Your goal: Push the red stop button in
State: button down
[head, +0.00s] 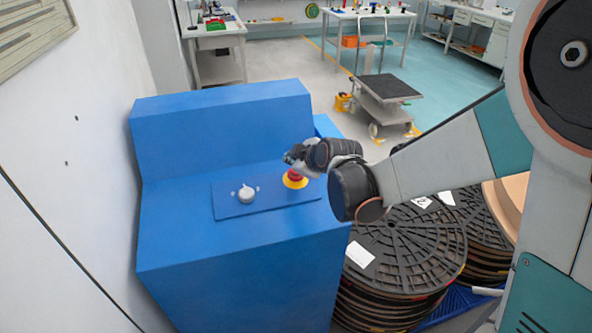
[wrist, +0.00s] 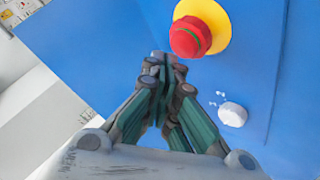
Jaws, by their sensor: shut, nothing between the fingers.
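The red stop button (head: 294,175) stands on a yellow collar on the blue sloped panel of a blue console (head: 220,120). In the wrist view the red button (wrist: 190,36) is at the top, just beyond my fingertips. My gripper (head: 292,158) is in the head view above the button, near its top edge. In the wrist view its fingers are together with nothing between them. The fingertips look close to the button; I cannot tell whether they touch it.
A white knob (head: 246,194) sits on the same panel, left of the button. Stacked black reels (head: 405,245) stand right of the console. A grey cart (head: 384,95) stands behind on the floor. A white wall (head: 70,150) is close on the left.

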jog(key=shift+f+b, duration=0.3)
jog(key=shift+f, duration=0.1)
jog(key=shift+w+f+b, duration=0.1)
jog(key=shift+f+b, duration=0.4)
jog(key=shift+f, duration=0.05)
dwell(0.8)
jog(key=shift+r+p, duration=0.75)
jog(key=shift+r, duration=0.25)
jog(key=r+p, duration=0.2)
jog(key=r, duration=0.1)
jog(key=r+p, duration=0.1)
jog(key=r, duration=0.1)
jog(key=shift+s+d+p, duration=0.1)
jog(key=shift+s+p, duration=0.2)
jog(key=shift+s, duration=0.1)
dwell(0.4)
